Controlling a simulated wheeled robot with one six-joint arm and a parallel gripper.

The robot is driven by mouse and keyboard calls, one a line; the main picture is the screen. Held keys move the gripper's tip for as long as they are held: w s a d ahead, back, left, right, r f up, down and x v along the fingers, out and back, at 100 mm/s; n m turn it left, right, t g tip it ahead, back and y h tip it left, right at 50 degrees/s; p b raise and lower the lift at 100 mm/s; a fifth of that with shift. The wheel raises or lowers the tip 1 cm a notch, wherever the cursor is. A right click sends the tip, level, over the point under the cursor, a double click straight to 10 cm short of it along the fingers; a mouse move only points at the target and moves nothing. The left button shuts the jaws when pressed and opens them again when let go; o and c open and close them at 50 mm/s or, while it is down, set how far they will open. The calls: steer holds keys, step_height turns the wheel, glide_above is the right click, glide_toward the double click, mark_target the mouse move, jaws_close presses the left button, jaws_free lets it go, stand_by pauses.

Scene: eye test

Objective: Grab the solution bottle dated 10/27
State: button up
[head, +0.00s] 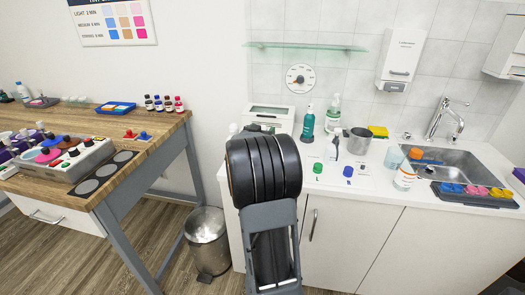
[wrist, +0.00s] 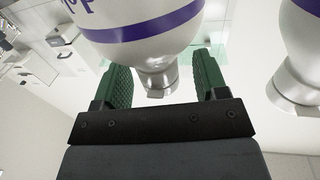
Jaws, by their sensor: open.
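In the wrist view, my gripper (wrist: 161,66) is open, with its two green ribbed fingers on either side of the narrow neck end of a white bottle (wrist: 145,42). The bottle has a purple band and part of some purple lettering; no date can be read. It appears neck-down in this view. I cannot tell whether either finger touches it. A second white bottle (wrist: 303,65) with a purple band is at the right, outside the fingers. In the head view my arm hides the gripper and probably these bottles.
The white counter holds a teal bottle (head: 308,124), a metal cup (head: 359,141), an orange-labelled bottle (head: 404,177) and a sink (head: 455,157). A wooden table (head: 62,118) with small bottles and trays stands left. A metal bin (head: 207,240) is on the floor between.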

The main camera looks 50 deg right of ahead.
steer(key=shift+w+d, duration=0.1)
steer(key=shift+d, duration=0.15)
jaws_close()
stand_by(0.5)
steer(key=shift+r, duration=0.1)
